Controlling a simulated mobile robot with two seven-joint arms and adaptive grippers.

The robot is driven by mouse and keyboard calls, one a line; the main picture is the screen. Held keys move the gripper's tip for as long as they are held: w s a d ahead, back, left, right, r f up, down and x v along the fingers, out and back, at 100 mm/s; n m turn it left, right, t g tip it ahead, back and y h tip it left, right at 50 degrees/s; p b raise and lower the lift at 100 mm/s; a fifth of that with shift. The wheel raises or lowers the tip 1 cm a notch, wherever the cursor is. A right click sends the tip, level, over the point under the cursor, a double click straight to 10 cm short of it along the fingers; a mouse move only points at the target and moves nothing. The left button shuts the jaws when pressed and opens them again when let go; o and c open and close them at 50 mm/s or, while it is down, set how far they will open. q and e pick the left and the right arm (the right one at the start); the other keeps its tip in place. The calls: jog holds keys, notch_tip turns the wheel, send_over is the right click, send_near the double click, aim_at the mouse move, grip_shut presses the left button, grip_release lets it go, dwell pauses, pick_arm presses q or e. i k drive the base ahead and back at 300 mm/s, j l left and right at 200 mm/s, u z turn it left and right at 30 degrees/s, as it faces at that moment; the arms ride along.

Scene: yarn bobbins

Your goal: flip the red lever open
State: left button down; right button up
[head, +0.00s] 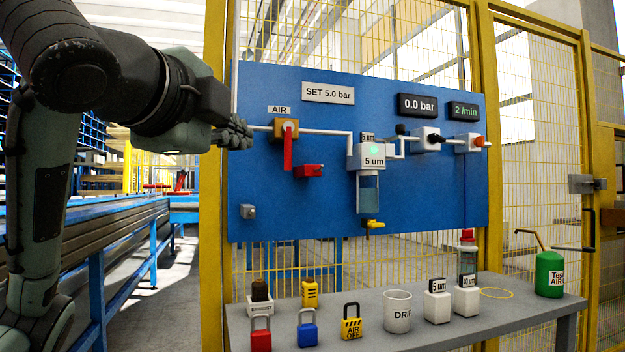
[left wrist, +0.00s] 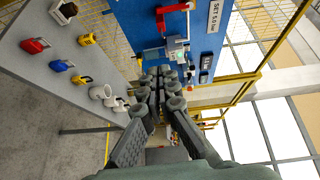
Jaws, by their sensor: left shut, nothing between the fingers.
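The red lever (head: 288,151) hangs straight down from the brass-coloured valve (head: 278,131) under the AIR label on the blue panel (head: 330,215). It also shows at the top of the left wrist view (left wrist: 174,8). My left gripper (head: 247,133) is shut and empty, in front of the panel's left edge. In the head view it appears just left of the valve, with a small gap from the lever. Its fingers (left wrist: 166,85) also show in the left wrist view. My right gripper is not in view.
A red block (head: 309,171) sits right of the lever. A filter (head: 368,190) and gauge (head: 418,106) reading 0.0 bar are further right. The grey bench (head: 400,342) below holds padlocks, a DRIP mug (head: 397,311) and a green bottle (head: 549,273). A yellow post (head: 213,200) stands left.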

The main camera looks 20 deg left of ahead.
aim_at(287, 128)
jog(key=i+j, duration=0.1)
jog(key=i, duration=0.45)
jog(key=i+j, duration=0.1)
jog(key=i, duration=0.5)
